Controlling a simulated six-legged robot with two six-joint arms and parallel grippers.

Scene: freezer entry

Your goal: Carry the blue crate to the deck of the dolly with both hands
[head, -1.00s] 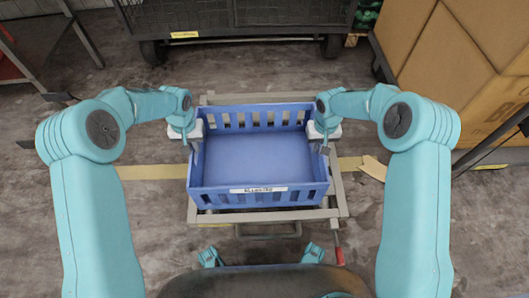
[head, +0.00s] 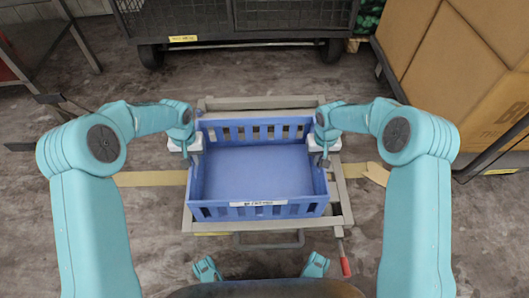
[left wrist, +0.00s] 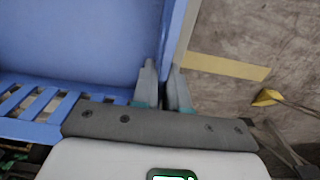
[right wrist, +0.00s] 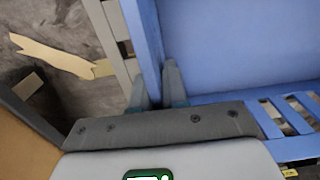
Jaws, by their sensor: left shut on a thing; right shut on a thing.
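The blue crate (head: 258,210) is empty and level, with slotted end walls and a white label on its near wall. It is above the grey frame of the dolly (head: 345,205); I cannot tell whether its bottom touches the deck. My left gripper (head: 194,150) is shut on the crate's left wall, and my right gripper (head: 320,152) is shut on its right wall. In the left wrist view the fingers (left wrist: 162,85) straddle the crate wall (left wrist: 182,30). In the right wrist view the fingers (right wrist: 155,85) do likewise on the other wall (right wrist: 148,40).
A dark wheeled mesh cart (head: 240,20) stands behind the dolly. Stacked cardboard boxes (head: 460,60) are at the right, and a metal table (head: 35,45) at the far left. A red-tipped lever (head: 345,265) sticks out at the dolly's near right. Yellow tape (head: 150,179) crosses the floor.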

